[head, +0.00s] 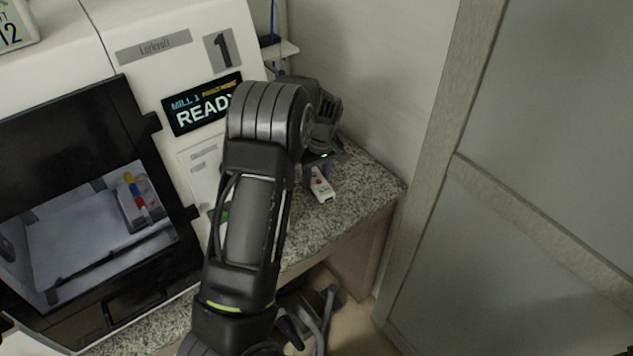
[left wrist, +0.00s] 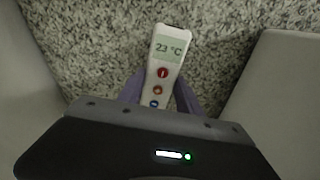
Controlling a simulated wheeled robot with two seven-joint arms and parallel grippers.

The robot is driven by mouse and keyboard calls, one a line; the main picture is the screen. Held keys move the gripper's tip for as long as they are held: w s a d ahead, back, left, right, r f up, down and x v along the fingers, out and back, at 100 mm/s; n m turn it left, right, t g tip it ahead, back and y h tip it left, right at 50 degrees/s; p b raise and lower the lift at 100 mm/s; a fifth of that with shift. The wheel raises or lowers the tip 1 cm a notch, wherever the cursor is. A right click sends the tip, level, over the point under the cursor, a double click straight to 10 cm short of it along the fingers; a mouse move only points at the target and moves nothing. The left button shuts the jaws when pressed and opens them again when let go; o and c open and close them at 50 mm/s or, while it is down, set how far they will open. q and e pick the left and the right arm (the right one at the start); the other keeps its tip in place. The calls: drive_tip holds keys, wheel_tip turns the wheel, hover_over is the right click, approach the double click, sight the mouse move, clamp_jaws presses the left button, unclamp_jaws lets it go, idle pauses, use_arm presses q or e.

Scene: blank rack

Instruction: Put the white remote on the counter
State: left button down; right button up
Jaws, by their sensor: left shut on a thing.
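My left gripper (head: 317,172) is shut on the remote, with a purple finger on each side in the left wrist view (left wrist: 158,92). The counter surface (left wrist: 110,45) lies behind the remote there. I cannot tell whether the remote touches the counter. The right gripper is not in view.
A white milling machine (head: 155,50) with a READY display (head: 203,108) and dark window stands left of the counter. A wall (head: 380,60) is behind. A framed grey panel (head: 560,120) stands at the right. Bare counter shows around the remote.

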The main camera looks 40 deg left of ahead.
sight(317, 180)
use_arm(q)
wheel_tip(317, 180, down, 2)
drive_tip(key=shift+f, duration=0.45)
drive_tip(key=shift+f, duration=0.2)
drive_tip(key=c, duration=0.8)
unclamp_jaws()
drive_tip(key=shift+r, duration=0.1)
